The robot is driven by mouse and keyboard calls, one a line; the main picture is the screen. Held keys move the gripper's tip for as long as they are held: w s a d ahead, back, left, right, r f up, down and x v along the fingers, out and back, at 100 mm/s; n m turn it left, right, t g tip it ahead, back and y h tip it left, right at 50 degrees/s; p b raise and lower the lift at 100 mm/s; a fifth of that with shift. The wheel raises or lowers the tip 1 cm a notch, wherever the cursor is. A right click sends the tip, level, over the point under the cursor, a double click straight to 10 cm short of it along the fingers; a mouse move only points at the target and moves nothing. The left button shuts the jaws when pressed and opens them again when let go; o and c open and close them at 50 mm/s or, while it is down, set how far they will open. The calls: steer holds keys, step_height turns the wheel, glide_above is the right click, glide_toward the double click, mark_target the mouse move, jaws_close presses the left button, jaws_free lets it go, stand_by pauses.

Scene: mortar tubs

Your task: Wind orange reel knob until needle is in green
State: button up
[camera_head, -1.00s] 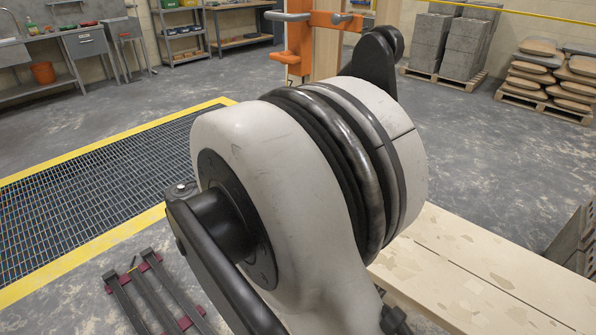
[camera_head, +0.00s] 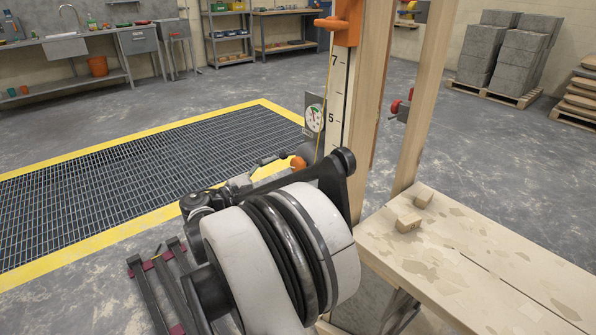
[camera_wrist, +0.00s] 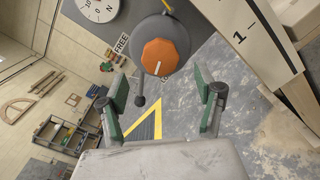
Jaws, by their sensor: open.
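The orange knob (camera_wrist: 160,57), faceted with a white line on its face, sits in the middle of a dark grey round reel (camera_wrist: 172,32) in the wrist view. A thin lever with a ball end (camera_wrist: 140,101) hangs below the reel. In the head view the knob (camera_head: 298,163) shows behind my arm. The white dial (camera_head: 314,118) is on the post above it; its needle is too small to read. In the wrist view the dial (camera_wrist: 98,8) is cut off at the top. My gripper (camera_wrist: 161,88) is open, its green-padded fingers apart, with nothing between them.
A pale wooden post with a number scale (camera_head: 340,95) rises beside the knob, and a yellow line (camera_head: 328,100) runs down it. A plank bench (camera_head: 470,265) with small wood blocks (camera_head: 408,222) lies to the right. A yellow-edged floor grating (camera_head: 150,175) lies left.

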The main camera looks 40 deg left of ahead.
mark_target(295, 168)
steer(key=b+x, duration=0.1)
steer(key=x, duration=0.6)
steer(key=shift+w+b, duration=0.15)
steer(key=shift+b, duration=0.15)
steer(key=c, duration=1.2)
steer(key=shift+m+p, duration=0.35)
steer(key=shift+m, duration=2.05)
steer(key=o, duration=1.2)
steer(key=v, duration=1.2)
